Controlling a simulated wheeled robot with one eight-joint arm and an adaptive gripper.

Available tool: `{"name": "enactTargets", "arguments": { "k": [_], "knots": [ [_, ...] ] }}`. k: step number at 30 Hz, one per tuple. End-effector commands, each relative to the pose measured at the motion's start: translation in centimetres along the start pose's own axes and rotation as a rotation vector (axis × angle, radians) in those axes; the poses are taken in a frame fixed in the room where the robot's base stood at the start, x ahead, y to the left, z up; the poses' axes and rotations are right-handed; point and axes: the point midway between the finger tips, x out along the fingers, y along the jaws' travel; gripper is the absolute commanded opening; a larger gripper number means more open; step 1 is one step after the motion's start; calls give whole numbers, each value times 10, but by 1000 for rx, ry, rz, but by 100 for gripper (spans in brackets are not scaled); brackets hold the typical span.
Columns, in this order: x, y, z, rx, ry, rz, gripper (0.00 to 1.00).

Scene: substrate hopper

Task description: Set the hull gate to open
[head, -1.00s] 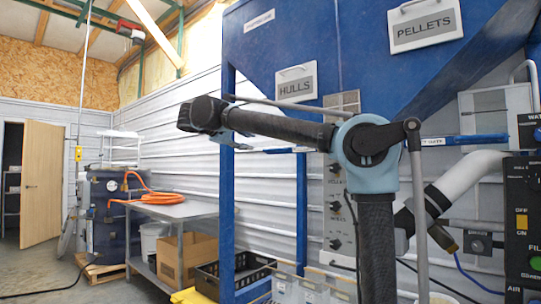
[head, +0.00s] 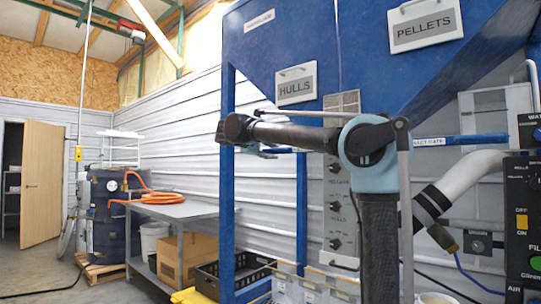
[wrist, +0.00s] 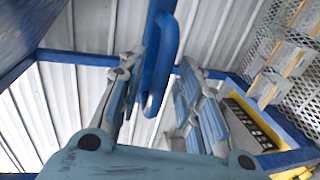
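A blue bar with a looped handle (wrist: 165,60) hangs down in the wrist view, likely the hull gate handle; no label on it is readable. My gripper (wrist: 158,85) is open, with one finger on each side of the loop. The loop's lower end lies between the fingers, nearer the left one; I cannot tell whether it touches. In the head view my gripper (head: 262,151) is small and partly hidden behind my wrist, beside the blue frame under the HULLS sign (head: 296,87).
A blue bar labelled as the pellet gate (head: 470,140) is to the right, behind my arm. A blue hopper leg (head: 227,200) stands close to my wrist. A black crate (head: 235,272) and a metal table (head: 175,209) are lower left.

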Motion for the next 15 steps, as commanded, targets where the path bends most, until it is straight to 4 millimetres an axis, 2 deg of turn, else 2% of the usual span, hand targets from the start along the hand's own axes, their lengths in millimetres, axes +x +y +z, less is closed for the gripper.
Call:
{"name": "enactTargets", "arguments": {
  "k": [9,10,13,14,15],
  "knots": [
    [3,0,0,0,0,0,32],
    [3,0,0,0,0,0,28],
    [3,0,0,0,0,0,5],
    [2,0,0,0,0,0,0],
    [2,0,0,0,0,0,0]
  ]
}}
